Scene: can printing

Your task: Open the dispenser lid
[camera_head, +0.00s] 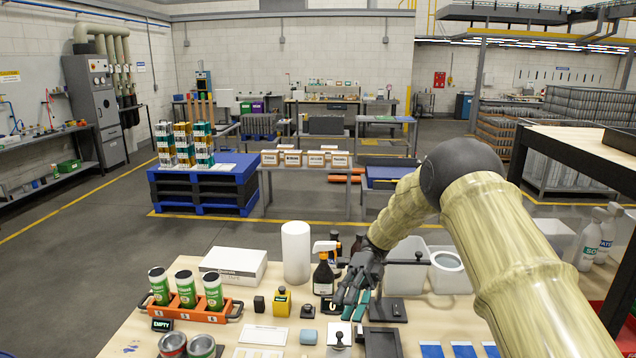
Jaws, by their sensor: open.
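My gripper (353,300) is above the middle of the wooden bench, pointing down, with its dark green-tipped fingers apart. I see nothing clearly held between them. Right behind and beside it stands a pale grey bin (405,274), with a small dark knob-like part near its right side. To its right is a white container with a round, ringed opening or lid (447,261). I cannot tell which of these is the dispenser, or whether its lid is shut. My arm covers part of this area.
An orange rack (192,315) holds green cans at the left. A white box (233,266) lies behind it. White bottles (590,240) stand at the right.

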